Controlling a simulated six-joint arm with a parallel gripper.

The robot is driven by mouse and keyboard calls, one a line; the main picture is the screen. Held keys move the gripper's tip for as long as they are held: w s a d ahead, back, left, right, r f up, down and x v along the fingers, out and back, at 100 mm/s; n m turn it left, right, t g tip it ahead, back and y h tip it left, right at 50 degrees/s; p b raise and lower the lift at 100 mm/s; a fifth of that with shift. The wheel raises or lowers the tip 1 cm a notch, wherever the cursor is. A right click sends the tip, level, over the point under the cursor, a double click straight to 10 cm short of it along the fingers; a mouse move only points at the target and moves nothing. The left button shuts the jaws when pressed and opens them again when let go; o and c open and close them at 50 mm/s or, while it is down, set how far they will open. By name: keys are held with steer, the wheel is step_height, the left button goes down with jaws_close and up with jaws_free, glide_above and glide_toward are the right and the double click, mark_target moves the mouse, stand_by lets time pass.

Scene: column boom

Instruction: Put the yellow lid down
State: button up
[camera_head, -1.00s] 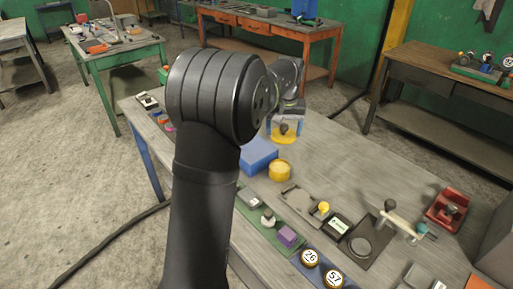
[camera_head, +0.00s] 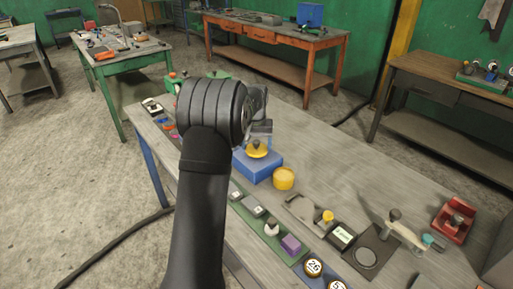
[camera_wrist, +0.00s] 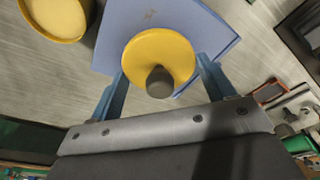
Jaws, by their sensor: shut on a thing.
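My gripper (camera_head: 258,138) is shut on the yellow lid (camera_head: 257,151), a flat disc with a dark knob on top. In the wrist view the lid (camera_wrist: 172,48) lies between the two blue fingers, knob towards the camera. It is over the blue block (camera_head: 262,170), near its middle; I cannot tell whether they touch. The block also shows behind the lid in the wrist view (camera_wrist: 215,25). An open yellow round pot (camera_head: 284,179) stands just right of the block, apart from the lid; part of it shows at the wrist view's upper left (camera_wrist: 58,18).
On the bench (camera_head: 340,180), a green strip (camera_head: 262,222) with small parts and a purple block (camera_head: 291,244) lies in front. The bench behind the pot is clear.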

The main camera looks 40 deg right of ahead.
mark_target(256, 151)
steer(key=shift+f, duration=0.8)
steer(key=o, duration=1)
steer(key=shift+f, duration=0.15)
steer(key=r, duration=0.4)
steer(key=s+a+r, duration=0.1)
steer(key=r, duration=0.7)
steer(key=shift+s+a+r, duration=0.1)
steer(key=shift+s+a, duration=0.05)
